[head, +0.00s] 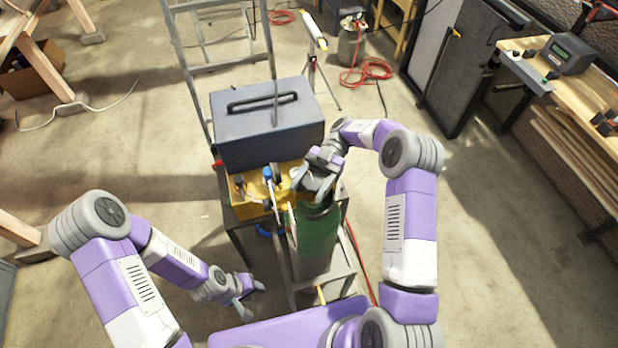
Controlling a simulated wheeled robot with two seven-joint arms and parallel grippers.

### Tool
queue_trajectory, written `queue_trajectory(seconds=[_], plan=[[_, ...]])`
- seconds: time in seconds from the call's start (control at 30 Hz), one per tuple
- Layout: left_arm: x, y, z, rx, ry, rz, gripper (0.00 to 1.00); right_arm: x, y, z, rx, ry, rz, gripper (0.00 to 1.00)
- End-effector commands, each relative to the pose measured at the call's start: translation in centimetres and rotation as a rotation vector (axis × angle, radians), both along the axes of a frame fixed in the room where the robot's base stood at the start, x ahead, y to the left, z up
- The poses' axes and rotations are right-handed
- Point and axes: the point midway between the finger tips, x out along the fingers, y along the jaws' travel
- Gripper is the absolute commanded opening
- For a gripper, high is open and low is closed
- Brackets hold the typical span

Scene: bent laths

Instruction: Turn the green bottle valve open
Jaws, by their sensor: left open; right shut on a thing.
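The green bottle (317,235) stands upright in front of the yellow unit, with a grey lower part. My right gripper (318,182) is at the top of the bottle, shut on the bottle valve; the gripper covers most of the valve, so its turn position cannot be told. My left gripper (250,294) is open and empty, low down to the left of the bottle and apart from it.
A dark grey toolbox (266,130) sits behind the bottle, by the yellow unit (250,207) with blue fittings. A ladder (178,50) stands behind. Red hose (366,72) lies on the floor. A workbench (575,95) is at right.

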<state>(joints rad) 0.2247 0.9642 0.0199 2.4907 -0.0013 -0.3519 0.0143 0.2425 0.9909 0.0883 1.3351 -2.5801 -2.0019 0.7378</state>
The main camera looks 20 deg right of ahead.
Motion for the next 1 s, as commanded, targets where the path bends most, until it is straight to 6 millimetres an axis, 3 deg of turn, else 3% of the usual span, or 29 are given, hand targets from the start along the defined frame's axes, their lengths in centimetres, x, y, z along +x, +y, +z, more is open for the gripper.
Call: queue_trajectory(seconds=[0.6, 0.63, 0.73, 1.0], plan=[[-0.01, 0.00, 0.84, 0.000, 0.000, 0.000, 0.43, -0.06, -0.04, -0.06, -0.001, 0.001, 0.030, 0.31], [-0.02, 0.00, 0.84, 0.000, 0.000, 0.000, 0.43, -0.06, -0.04, -0.06, -0.001, 0.001, 0.030, 0.64], [-0.02, 0.00, 0.84, 0.000, 0.000, 0.000, 0.43, -0.05, -0.04, -0.05, -0.001, 0.001, 0.030, 0.80], [-0.01, 0.00, 0.87, 0.000, 0.000, 0.000, 0.43, -0.03, -0.05, -0.02, 0.000, 0.000, 0.029, 0.82]])
